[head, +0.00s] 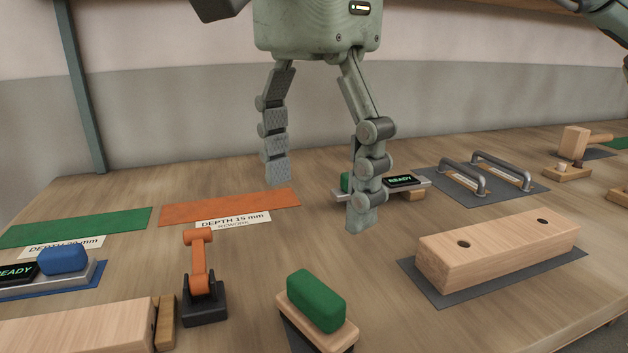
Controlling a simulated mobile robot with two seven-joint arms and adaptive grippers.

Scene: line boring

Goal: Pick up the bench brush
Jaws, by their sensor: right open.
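A block with a rounded green top on a pale wooden base (316,303) lies at the front middle of the bench. It looks like the bench brush, though no bristles show clearly. My right gripper (320,202) hangs above the bench, pointing down, behind and above this block. Its two fingers are spread wide with nothing between them. The right-hand finger partly hides a READY device (405,181) behind it. My left gripper does not show.
An orange clamp (198,262) stands left of the green-topped block. A drilled wooden block (500,250) lies on a dark mat at right. Metal handles (485,175) and a mallet (577,142) lie farther back. Orange (230,206) and green (75,227) mats lie at left.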

